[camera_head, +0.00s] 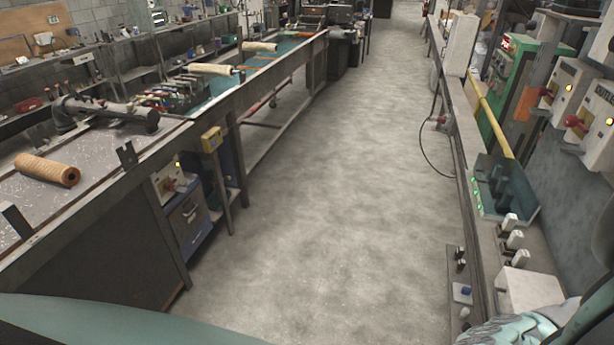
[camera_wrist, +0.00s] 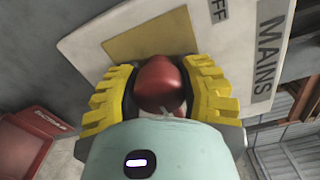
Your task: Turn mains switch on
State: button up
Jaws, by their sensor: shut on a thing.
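In the wrist view, the mains switch has a rounded red knob (camera_wrist: 160,88) on a pale panel (camera_wrist: 85,22). The panel carries the word MAINS (camera_wrist: 266,58) on a grey label, and the letters FF show at its top edge. My gripper (camera_wrist: 163,78) has yellow ribbed fingers, one on each side of the knob, and is shut on it. The knob's lower part and the base of the switch are hidden behind my gripper. In the head view I cannot make out my gripper or this knob.
A red box (camera_wrist: 22,150) sits at lower left in the wrist view. In the head view, switch boxes with red knobs (camera_head: 578,122) line the right wall above a bench ledge (camera_head: 478,190). The floor aisle (camera_head: 340,190) is clear, with a long workbench (camera_head: 100,180) on the left.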

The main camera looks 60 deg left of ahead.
jog(key=shift+r, duration=0.15)
jog(key=o, duration=1.2)
jog(key=shift+a, duration=0.15)
jog(key=v, duration=1.2)
jog(key=shift+s, duration=0.1)
